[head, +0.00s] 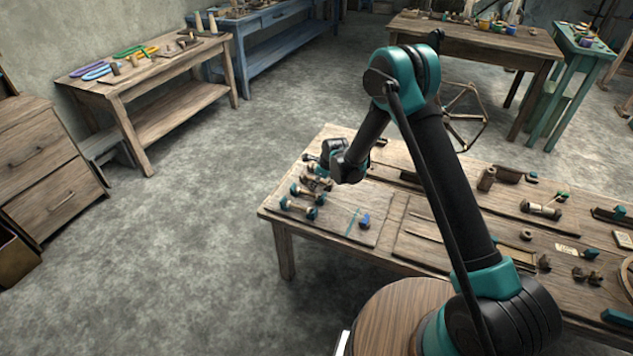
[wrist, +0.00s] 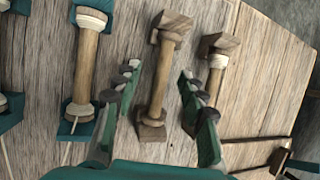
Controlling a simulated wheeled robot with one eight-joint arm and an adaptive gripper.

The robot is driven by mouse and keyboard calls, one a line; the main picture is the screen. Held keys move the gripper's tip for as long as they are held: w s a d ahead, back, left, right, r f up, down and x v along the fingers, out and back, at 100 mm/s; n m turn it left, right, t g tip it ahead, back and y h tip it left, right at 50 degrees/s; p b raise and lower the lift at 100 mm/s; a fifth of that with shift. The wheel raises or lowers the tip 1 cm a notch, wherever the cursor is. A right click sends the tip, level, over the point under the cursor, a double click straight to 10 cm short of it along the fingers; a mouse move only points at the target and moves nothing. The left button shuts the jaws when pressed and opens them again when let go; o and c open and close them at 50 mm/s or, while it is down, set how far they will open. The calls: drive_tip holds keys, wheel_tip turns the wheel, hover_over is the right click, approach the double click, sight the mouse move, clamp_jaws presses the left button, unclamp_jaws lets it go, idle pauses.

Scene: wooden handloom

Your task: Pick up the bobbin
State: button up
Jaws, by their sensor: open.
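Several wooden bobbins lie side by side at the left end of the wooden table. In the wrist view a plain wooden bobbin (wrist: 158,80) with brown square ends lies between my gripper's two fingers (wrist: 158,88). The fingers are apart, one on each side of it, and do not appear to touch it. A bobbin with teal ends and pale thread (wrist: 86,62) lies to the left. Another brown-ended bobbin (wrist: 215,75) lies to the right, partly hidden by the right finger. In the head view my wrist hides part of the row; a teal-ended bobbin (head: 298,208) shows nearest the front.
The table (head: 335,228) also holds a small blue piece (head: 364,220) and several wooden parts to the right. A side table (head: 150,62) with coloured loops stands back left, and drawers (head: 48,160) stand at far left. The floor between is clear.

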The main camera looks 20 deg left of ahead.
drive_tip(key=shift+c, duration=0.5)
drive_tip(key=c, duration=0.8)
